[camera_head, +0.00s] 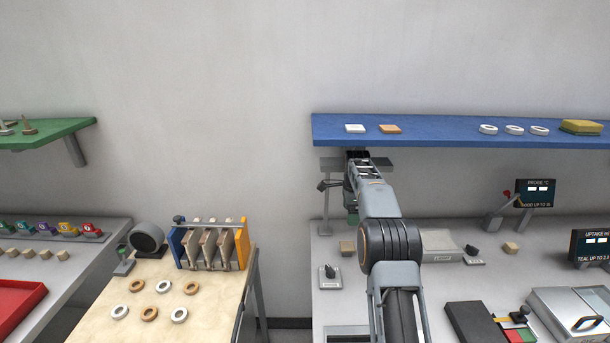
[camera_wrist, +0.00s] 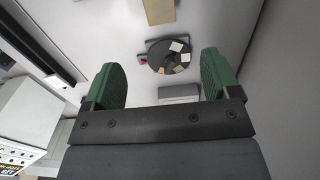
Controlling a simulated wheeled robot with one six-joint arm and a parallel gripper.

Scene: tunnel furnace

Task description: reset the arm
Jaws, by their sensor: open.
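My gripper (camera_head: 350,200) is at the end of my arm, just below the front of the blue shelf and above the grey bench. In the wrist view its two green fingers (camera_wrist: 162,80) stand wide apart with nothing held between them. Beyond the fingers, a dark round plate (camera_wrist: 170,56) with several small light and tan pieces shows, apart from them. In the head view my arm hides part of the bench.
The blue shelf (camera_head: 440,132) holds white rings, a white piece, a tan piece and a yellow block. The grey bench (camera_head: 330,308) carries small devices and displays. A wooden table (camera_head: 200,292) with rings and a slotted rack (camera_head: 214,245) stands left. Bare wall lies between the shelves.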

